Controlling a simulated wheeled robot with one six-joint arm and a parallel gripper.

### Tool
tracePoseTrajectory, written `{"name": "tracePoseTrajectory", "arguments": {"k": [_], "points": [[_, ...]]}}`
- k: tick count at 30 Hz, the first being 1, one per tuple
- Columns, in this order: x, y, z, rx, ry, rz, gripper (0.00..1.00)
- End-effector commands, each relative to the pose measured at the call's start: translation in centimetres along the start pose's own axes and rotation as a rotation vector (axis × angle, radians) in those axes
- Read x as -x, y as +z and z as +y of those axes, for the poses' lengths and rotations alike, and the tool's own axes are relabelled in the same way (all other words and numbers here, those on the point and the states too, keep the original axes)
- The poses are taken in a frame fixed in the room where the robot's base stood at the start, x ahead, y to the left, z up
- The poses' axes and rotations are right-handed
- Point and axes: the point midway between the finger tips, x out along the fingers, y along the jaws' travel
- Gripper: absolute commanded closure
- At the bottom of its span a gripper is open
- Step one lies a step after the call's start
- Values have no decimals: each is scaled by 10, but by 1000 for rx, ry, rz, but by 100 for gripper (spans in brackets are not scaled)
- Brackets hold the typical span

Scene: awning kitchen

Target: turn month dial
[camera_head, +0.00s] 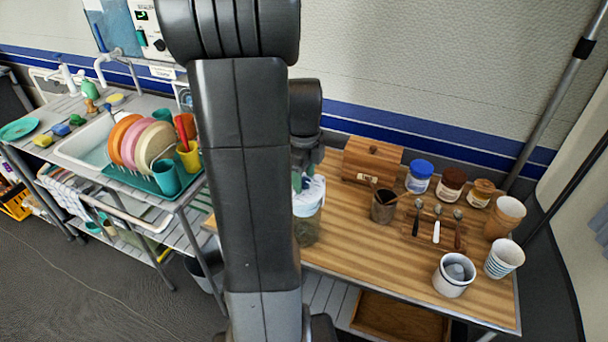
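I cannot make out a dial marked with months. A pale wall unit (150,30) at the top left has a small dark display and dark round knobs (160,45). My gripper (309,160) is mostly hidden behind my arm. Its dark end shows above the left part of the wooden table, near a clear jar (306,222) with a pale, crumpled-looking top. Its fingers are not clear enough to tell open from shut, or whether it touches the jar.
The wooden table (340,255) holds a wooden box (372,161), lidded jars (419,176), a spoon rest (425,232) and cups (455,275). A sink (88,152) and dish rack (150,184) stand left. A grey pole (560,95) rises at right. Floor is open at lower left.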

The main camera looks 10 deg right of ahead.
Motion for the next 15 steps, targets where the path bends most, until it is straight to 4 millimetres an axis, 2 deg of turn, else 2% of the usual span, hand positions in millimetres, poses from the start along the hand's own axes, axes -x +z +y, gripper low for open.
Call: {"name": "tracePoseTrajectory", "arguments": {"k": [5,8,15], "points": [[4,0,0,0,-1,-1,49],[14,0,-1,0,-4,-2,49],[66,1,-1,0,-7,-4,49]]}}
